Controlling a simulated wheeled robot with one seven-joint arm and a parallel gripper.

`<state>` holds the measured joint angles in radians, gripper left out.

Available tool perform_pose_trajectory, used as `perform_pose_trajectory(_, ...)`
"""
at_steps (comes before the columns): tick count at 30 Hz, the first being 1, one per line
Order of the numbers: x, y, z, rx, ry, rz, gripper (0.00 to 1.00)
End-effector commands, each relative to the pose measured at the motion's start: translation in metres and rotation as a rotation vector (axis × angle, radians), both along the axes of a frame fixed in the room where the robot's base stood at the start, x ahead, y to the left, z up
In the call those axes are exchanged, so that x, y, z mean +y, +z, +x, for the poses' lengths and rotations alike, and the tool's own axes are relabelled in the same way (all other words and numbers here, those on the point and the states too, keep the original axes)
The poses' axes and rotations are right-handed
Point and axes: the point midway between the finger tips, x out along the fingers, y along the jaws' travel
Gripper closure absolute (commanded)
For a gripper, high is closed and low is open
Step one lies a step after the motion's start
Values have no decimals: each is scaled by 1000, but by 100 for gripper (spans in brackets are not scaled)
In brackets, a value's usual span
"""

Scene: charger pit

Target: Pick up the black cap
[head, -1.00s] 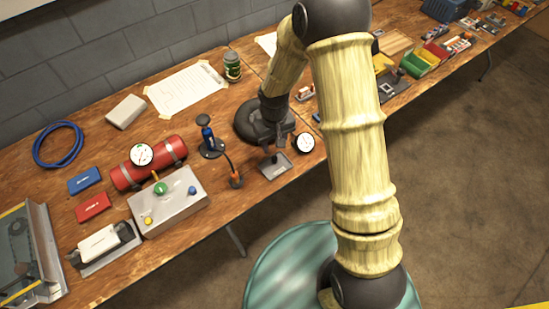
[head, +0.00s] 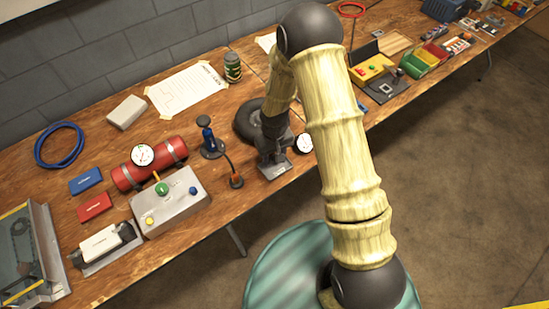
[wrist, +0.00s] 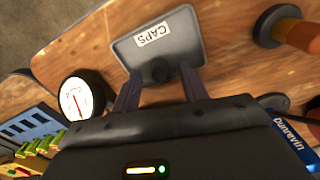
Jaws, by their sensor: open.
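The black cap (wrist: 160,72) is a small dark round piece on the grey tray (wrist: 182,40) labelled CAPS in the wrist view. My gripper (wrist: 158,76) is open, with one finger on either side of the cap and a gap to each. In the head view my gripper (head: 269,162) reaches down over the tray (head: 278,173) and hides the cap. I cannot tell how far the fingertips are above the tray.
A round white gauge (head: 305,143) stands close to the right of the tray. An orange-and-black piece on a cable (head: 236,181) and a blue-and-black stand (head: 209,142) are to the left. A grey control box (head: 171,203) lies further left.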

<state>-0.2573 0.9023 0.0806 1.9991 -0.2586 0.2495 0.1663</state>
Motion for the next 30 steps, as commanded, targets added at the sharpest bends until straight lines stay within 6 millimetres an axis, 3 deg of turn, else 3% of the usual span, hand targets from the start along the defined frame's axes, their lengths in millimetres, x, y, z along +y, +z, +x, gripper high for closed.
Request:
perform_pose_trajectory(16, 0, -1, 0, -1, 0, 0, 56)
perform_pose_trajectory(23, 0, -1, 0, -1, 0, 0, 100)
perform_pose_trajectory(30, 0, -1, 0, -1, 0, 0, 100)
